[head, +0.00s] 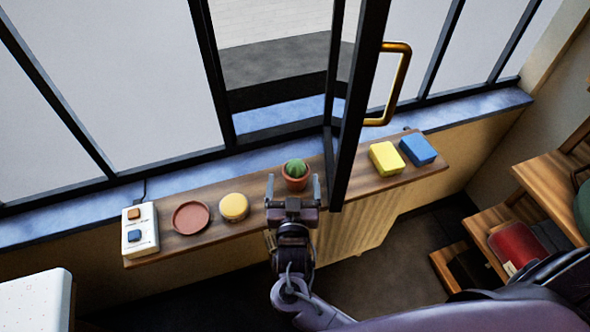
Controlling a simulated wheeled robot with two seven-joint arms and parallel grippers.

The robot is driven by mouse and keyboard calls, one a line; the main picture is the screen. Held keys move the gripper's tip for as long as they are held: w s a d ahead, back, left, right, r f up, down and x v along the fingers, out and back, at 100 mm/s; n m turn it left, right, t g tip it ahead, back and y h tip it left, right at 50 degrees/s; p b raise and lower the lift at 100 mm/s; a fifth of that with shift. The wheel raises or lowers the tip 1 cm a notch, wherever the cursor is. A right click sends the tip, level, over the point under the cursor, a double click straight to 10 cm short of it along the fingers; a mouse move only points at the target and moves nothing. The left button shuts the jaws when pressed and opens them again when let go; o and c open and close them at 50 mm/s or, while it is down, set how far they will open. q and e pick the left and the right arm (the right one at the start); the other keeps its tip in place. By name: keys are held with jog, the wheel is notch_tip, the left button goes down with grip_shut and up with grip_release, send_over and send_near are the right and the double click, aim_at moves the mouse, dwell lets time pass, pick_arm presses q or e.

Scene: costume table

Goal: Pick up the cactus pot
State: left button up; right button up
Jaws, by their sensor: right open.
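The cactus pot (296,183) is a small terracotta pot with a round green cactus in it. It stands upright on the wooden shelf (345,172) below the window. My right gripper (293,187) is open, its two fingers pointing away from me, one on each side of the pot in the picture. I cannot tell whether the fingers touch the pot. The gripper's body hides part of the shelf just in front of the pot. My left gripper is not in view.
Left of the pot are a yellow round object (234,207), a reddish saucer (191,217) and a white switch box (140,230). Right are a yellow block (386,158) and a blue block (418,149). An open window sash (349,115) with a brass handle (402,84) stands close right of the gripper.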

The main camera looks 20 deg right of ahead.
aim_at(296, 171)
jog(key=x, duration=0.2)
jog(key=p+x, duration=0.1)
jog(key=x, duration=0.1)
jog(key=shift+s+d+r, duration=0.1)
jog(key=shift+d, duration=0.2)
jog(key=shift+w+d, duration=0.1)
jog(key=shift+w, duration=0.25)
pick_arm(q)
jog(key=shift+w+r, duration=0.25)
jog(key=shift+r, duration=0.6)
pick_arm(e)
jog(key=c, duration=1.2)
